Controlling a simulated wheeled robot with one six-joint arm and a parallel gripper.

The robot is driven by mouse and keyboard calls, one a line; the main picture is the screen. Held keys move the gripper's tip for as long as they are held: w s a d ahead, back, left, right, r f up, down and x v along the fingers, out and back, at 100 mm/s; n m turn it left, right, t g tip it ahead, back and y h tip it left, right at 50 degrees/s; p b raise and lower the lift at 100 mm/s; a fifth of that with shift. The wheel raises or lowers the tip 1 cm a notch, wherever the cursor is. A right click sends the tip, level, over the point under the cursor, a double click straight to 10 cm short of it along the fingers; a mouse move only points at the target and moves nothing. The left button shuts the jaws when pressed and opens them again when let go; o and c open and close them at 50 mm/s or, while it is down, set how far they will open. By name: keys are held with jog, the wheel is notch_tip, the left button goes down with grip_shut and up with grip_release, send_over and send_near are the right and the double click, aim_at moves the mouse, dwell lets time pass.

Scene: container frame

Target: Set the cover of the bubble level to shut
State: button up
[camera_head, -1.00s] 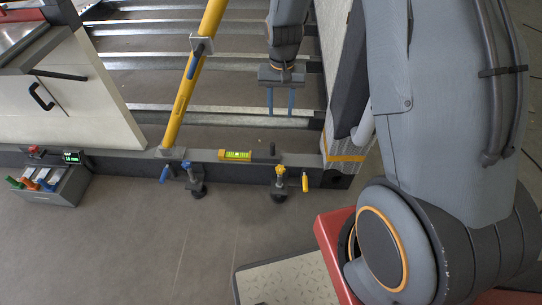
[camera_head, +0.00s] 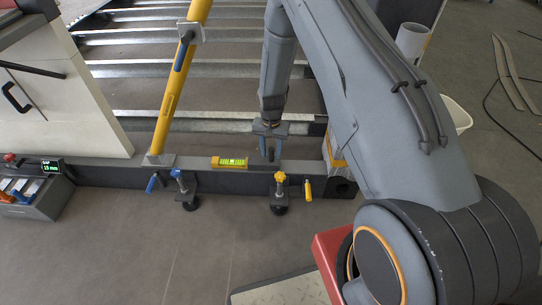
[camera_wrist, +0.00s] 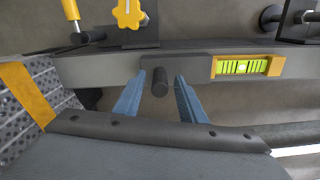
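The bubble level (camera_head: 230,162) is a yellow housing with a green vial, set on the dark beam. It also shows in the wrist view (camera_wrist: 242,66), with the vial uncovered. The dark cover plate (camera_wrist: 190,61) lies beside the level, with a dark cylindrical knob (camera_wrist: 160,82) standing on it. My gripper (camera_wrist: 159,78) is open, with one blue finger on each side of the knob. Gaps show between the knob and both fingers. In the head view, my gripper (camera_head: 268,158) is at the beam, just right of the level, and partly hides the cover.
A yellow strut (camera_head: 176,90) rises left of the level. A blue-knobbed clamp (camera_head: 180,182), a yellow-knobbed clamp (camera_head: 279,185) and a yellow handle (camera_head: 308,190) sit along the beam's front. A control box (camera_head: 38,197) stands at far left. Open floor lies in front.

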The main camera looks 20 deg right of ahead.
jog(key=shift+f, duration=1)
jog(key=shift+c, duration=0.2)
